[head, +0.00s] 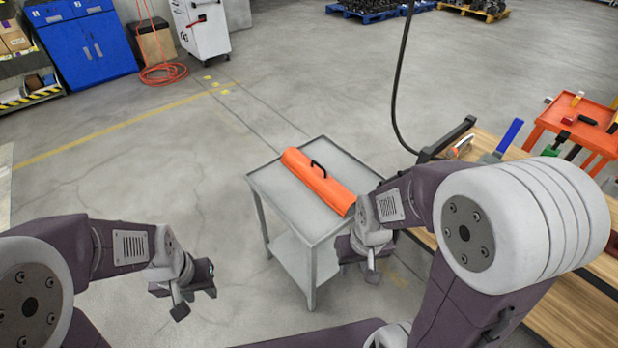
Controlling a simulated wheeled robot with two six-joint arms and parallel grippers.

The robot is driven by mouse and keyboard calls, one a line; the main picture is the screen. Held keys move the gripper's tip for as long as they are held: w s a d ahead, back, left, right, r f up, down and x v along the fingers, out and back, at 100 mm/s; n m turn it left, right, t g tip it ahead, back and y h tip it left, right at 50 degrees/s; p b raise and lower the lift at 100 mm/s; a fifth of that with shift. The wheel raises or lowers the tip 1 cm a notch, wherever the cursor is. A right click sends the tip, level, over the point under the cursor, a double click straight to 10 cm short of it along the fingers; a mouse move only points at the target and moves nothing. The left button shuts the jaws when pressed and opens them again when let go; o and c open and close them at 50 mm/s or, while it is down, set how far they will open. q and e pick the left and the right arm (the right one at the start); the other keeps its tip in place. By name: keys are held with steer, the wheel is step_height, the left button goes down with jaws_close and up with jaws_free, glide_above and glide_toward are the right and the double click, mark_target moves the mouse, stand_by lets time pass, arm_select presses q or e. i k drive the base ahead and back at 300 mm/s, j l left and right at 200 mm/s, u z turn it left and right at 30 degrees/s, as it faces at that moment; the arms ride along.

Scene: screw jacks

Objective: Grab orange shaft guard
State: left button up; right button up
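The orange shaft guard (303,168) lies on top of a grey metal cart (283,203) in the middle of the head view. It is a long half-round cover with a black handle (318,169) on top. Its right end comes close to my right arm in the picture. My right gripper (357,258) hangs at the cart's right front side, in front of the cart in the picture and apart from the guard. My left gripper (190,298) is left of the cart over bare floor, away from the guard. The fingers of both are too small to read clearly.
A wooden workbench (570,312) with tools runs along the right, with an orange tool cart (575,125) behind it. A black cable (400,80) hangs behind the grey cart. Blue cabinets (85,50) and a white cabinet (203,28) stand far back left. Floor left of the cart is clear.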

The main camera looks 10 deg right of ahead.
mark_target(314, 176)
steer(key=i+j+z, duration=0.25)
steer(key=i+j, duration=0.15)
steer(key=j, duration=0.2)
steer(key=i+j+z, duration=0.15)
steer(key=j, duration=0.15)
steer(key=i+j+z, duration=0.15)
steer(key=j, duration=0.2)
steer(key=i+j+z, duration=0.15)
steer(key=j, duration=0.2)
steer(key=i+j+z, duration=0.3)
steer(key=i+j, duration=0.2)
steer(key=i, duration=0.05)
